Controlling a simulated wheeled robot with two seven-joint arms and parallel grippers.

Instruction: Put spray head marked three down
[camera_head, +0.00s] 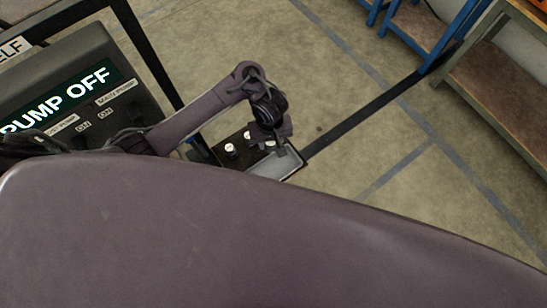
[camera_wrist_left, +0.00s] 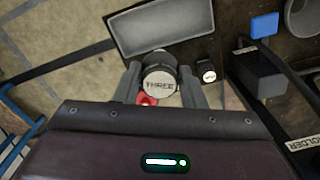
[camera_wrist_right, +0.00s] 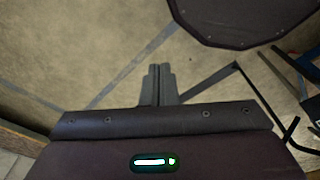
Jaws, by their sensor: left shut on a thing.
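The spray head marked three (camera_wrist_left: 160,82) has a pale round top reading "THREE" and a dark body. It sits between the fingers of my left gripper (camera_wrist_left: 162,92), which is shut on it, in the left wrist view. A red part (camera_wrist_left: 147,99) shows just beside it. In the head view my left gripper (camera_head: 271,136) is low over the dark board, close to a grey shallow tray (camera_head: 278,163). Whether the head touches a surface is unclear. My right gripper (camera_wrist_right: 158,86) is shut and empty over open floor in the right wrist view.
White-topped pieces (camera_head: 230,148) stand on the board beside the tray. The left wrist view shows another small white-topped piece (camera_wrist_left: 208,72), a dark box (camera_wrist_left: 258,73) and a blue block (camera_wrist_left: 264,25). A "PUMP OFF" panel (camera_head: 75,92) stands left; shelving stands at upper right.

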